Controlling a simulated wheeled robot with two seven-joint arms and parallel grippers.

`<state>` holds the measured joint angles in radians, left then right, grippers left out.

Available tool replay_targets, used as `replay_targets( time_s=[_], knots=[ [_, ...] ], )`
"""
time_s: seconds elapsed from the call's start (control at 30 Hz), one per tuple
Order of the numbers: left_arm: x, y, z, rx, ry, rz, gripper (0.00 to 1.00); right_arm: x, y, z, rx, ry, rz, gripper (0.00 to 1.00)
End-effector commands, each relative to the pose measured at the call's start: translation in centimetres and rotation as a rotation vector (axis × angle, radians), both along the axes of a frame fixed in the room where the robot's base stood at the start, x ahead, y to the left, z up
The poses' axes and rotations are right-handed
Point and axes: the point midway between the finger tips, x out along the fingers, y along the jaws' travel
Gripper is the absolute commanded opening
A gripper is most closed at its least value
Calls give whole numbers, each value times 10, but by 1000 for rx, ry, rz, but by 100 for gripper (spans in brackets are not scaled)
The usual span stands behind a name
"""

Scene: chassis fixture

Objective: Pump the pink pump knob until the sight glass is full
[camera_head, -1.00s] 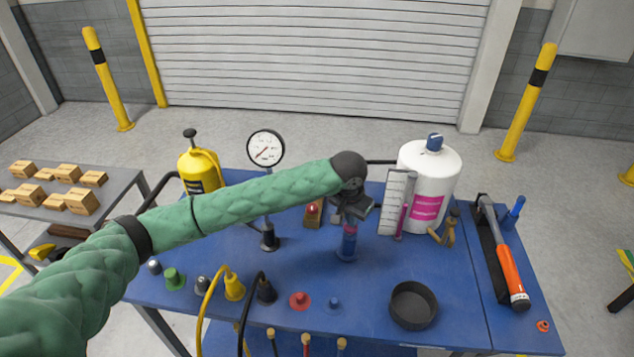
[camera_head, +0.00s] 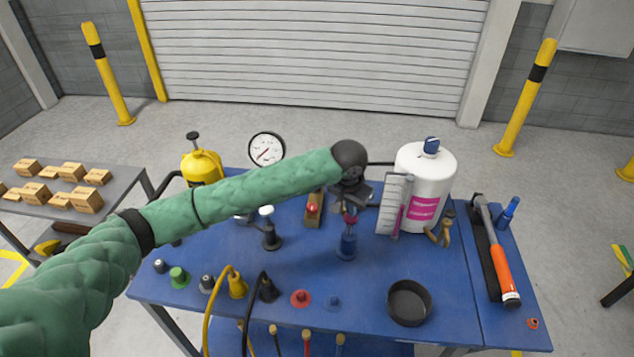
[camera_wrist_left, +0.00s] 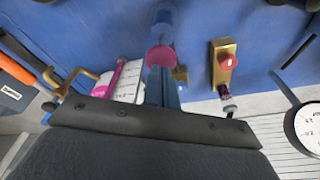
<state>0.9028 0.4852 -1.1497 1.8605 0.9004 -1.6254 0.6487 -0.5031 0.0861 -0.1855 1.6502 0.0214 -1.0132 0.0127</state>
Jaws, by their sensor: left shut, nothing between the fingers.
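The pink pump knob (camera_head: 349,219) stands above its blue pump body (camera_head: 347,246) in the middle of the blue table. It also shows in the left wrist view (camera_wrist_left: 160,56), at the tips of the fingers. My left gripper (camera_head: 350,206) is shut and empty, pointing down right over the knob; I cannot tell whether it touches. The gripper also shows in the left wrist view (camera_wrist_left: 163,80). The sight glass (camera_head: 399,217) is a thin tube with pink in it, beside a white scale (camera_head: 388,204); its exact level is too small to read. My right gripper is not in view.
A white tank (camera_head: 428,165) with a pink label stands behind the scale. Small knobs line the front left.

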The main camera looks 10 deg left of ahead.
Motion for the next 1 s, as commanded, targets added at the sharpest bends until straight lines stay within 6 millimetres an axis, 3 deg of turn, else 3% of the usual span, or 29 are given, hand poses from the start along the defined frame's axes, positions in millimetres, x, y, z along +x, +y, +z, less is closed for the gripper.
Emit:
replay_targets(
  time_s=[0.77,1.0],
  knots=[
    [-1,0,-52,0,3,1,0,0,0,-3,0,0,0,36],
    [0,0,-45,0,1,0,0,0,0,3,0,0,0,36]
  ],
)
